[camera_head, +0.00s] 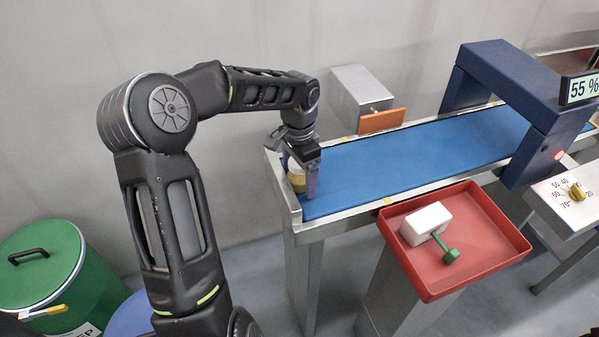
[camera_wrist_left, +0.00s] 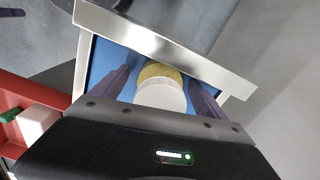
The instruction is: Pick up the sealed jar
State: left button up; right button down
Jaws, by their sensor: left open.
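The jar (camera_head: 296,176) stands at the near left end of the blue conveyor belt, partly hidden by my left gripper in the head view. It has a white part and a yellow part. In the left wrist view the jar (camera_wrist_left: 163,92) shows a pale round top with a yellow area behind it, between the two fingers. My left gripper (camera_head: 306,182) points down at the jar, its fingers apart on either side of it. In the left wrist view, my left gripper (camera_wrist_left: 160,90) shows a gap beside the jar on each side. My right gripper is not in view.
The belt (camera_head: 400,155) has metal rims and runs under a blue arch (camera_head: 510,80). A green lidded bin (camera_head: 40,265) is at left.

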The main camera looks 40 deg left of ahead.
pick_arm(q)
jog(key=shift+c, duration=0.3)
jog(key=c, duration=1.6)
jog(key=shift+o, duration=0.2)
jog(key=shift+r, duration=0.2)
jog(key=shift+r, duration=0.5)
notch_tip(320, 180, up, 6)
jog(key=shift+f+b, duration=0.25)
jog(key=shift+b, duration=0.4)
jog(key=w+d+p, duration=0.3)
jog(key=w+d, duration=0.7)
jog(key=w, duration=0.5)
jog(key=shift+d, duration=0.15)
jog(key=shift+s, duration=0.1)
